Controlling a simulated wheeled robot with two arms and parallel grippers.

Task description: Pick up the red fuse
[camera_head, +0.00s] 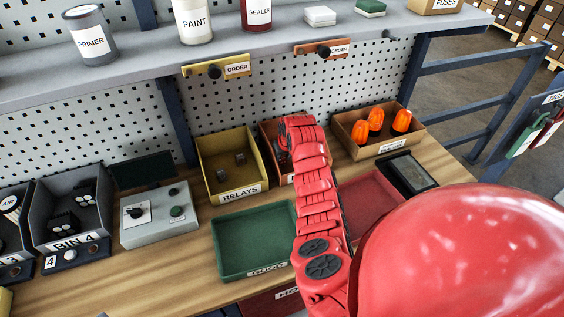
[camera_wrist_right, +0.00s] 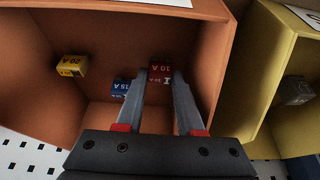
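The red fuse (camera_wrist_right: 160,69), marked 10 A, lies in the orange bin (camera_wrist_right: 205,60) in the right wrist view. My right gripper (camera_wrist_right: 160,76) reaches into this bin. Its two fingers are apart, with the red fuse between or just beyond the tips; I cannot tell whether they touch it. A blue 15 A fuse (camera_wrist_right: 120,88) lies beside the left finger, partly hidden by it. A yellow 20 A fuse (camera_wrist_right: 72,66) lies further left. In the head view my right arm covers much of the orange bin (camera_head: 266,142) and hides the fuses. My left gripper is out of view.
A yellow relays bin (camera_head: 205,165) stands left of the orange bin, and a bin with orange parts (camera_head: 352,146) stands right. A green tray (camera_head: 222,262) and red tray (camera_head: 365,190) lie in front. A shelf (camera_head: 300,32) overhangs behind.

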